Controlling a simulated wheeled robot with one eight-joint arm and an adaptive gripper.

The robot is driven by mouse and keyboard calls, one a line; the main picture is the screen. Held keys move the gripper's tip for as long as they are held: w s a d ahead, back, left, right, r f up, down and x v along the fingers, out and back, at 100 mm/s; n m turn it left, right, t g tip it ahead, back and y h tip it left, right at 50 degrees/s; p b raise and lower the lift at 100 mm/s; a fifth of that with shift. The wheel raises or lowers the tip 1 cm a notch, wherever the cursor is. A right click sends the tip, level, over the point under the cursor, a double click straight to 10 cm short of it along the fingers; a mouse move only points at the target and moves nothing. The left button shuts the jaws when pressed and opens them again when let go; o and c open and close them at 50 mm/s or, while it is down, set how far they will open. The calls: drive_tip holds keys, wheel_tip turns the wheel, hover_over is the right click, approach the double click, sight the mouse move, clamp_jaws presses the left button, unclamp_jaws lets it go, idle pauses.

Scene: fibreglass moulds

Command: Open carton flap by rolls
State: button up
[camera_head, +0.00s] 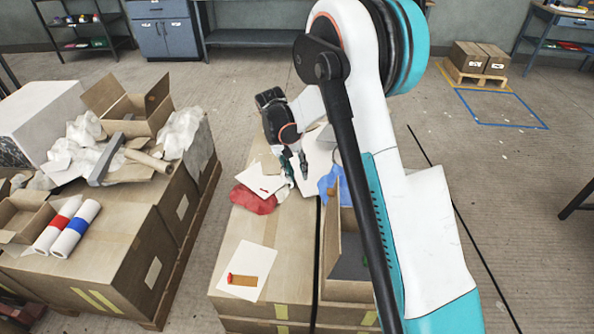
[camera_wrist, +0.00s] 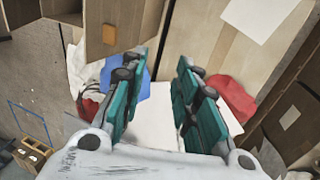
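Two white rolls, one with a red band (camera_head: 58,224) and one with a blue band (camera_head: 76,229), lie side by side on the left carton stack. A small brown carton (camera_head: 27,210) stands just left of them, its top at least partly open. The picture's left edge cuts it off, so not all its flaps show. My gripper (camera_head: 295,167) is over the middle carton stack, well to the right of the rolls and apart from that carton. The wrist view shows its fingers (camera_wrist: 166,65) spread, with nothing between them. The rolls are not recognisable in the wrist view.
Another open carton (camera_head: 133,112), crumpled paper (camera_head: 182,132) and a grey bar (camera_head: 106,160) crowd the left stack. An open carton (camera_head: 331,245) stands beside my arm. Red cloth (camera_head: 254,200) and blue cloth (camera_head: 333,181) lie near my gripper. A floor gap separates the stacks.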

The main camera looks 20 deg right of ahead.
drive_tip(key=v, duration=1.2)
